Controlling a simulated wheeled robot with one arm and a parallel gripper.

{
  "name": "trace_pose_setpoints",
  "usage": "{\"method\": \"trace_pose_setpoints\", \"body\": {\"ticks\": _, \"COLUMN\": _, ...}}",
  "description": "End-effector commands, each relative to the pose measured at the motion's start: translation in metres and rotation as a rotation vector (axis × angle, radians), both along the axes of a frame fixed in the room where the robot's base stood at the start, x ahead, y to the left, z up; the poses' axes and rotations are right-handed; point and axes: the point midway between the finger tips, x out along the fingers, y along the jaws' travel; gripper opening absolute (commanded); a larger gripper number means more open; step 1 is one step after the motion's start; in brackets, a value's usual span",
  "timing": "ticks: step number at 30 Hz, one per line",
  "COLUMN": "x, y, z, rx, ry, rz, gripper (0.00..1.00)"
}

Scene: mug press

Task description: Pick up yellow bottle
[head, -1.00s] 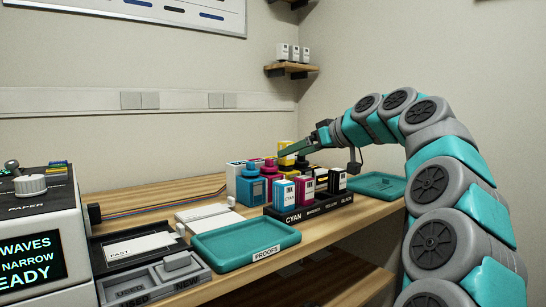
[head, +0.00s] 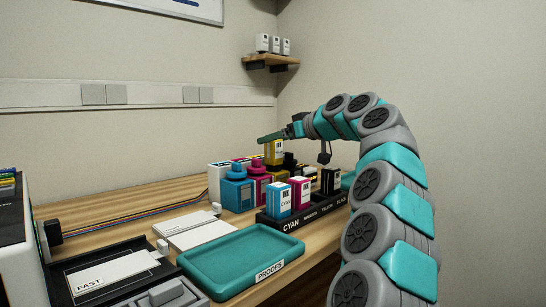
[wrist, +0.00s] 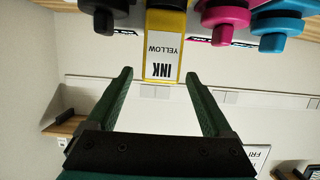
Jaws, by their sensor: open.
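A yellow container (head: 274,151) with a white label rises above the row of ink bottles in the head view. My gripper (wrist: 158,73) is open, one green finger on each side of the container's top end. I cannot tell how deep it sits between the fingertips. In the head view my gripper (head: 273,137) is at the container's top.
Cyan (head: 236,188) and magenta (head: 258,182) bottles stand close by, with dark bottles to the right. In front, a labelled black rack (head: 305,212) holds cartridges. A teal proofs tray (head: 200,262) lies front left. A wall shelf (head: 270,61) is above.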

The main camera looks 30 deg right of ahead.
Motion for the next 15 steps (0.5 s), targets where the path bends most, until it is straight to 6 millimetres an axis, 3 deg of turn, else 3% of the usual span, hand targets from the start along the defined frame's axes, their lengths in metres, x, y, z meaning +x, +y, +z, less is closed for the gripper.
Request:
{"method": "trace_pose_setpoints", "body": {"ticks": 9, "x": 0.035, "y": 0.012, "z": -0.015, "rx": 0.000, "ry": 0.001, "rz": 0.000, "gripper": 0.85}}
{"method": "trace_pose_setpoints", "body": {"ticks": 15, "x": 0.037, "y": 0.013, "z": -0.016, "rx": 0.000, "ry": 0.000, "rz": 0.000, "gripper": 0.85}}
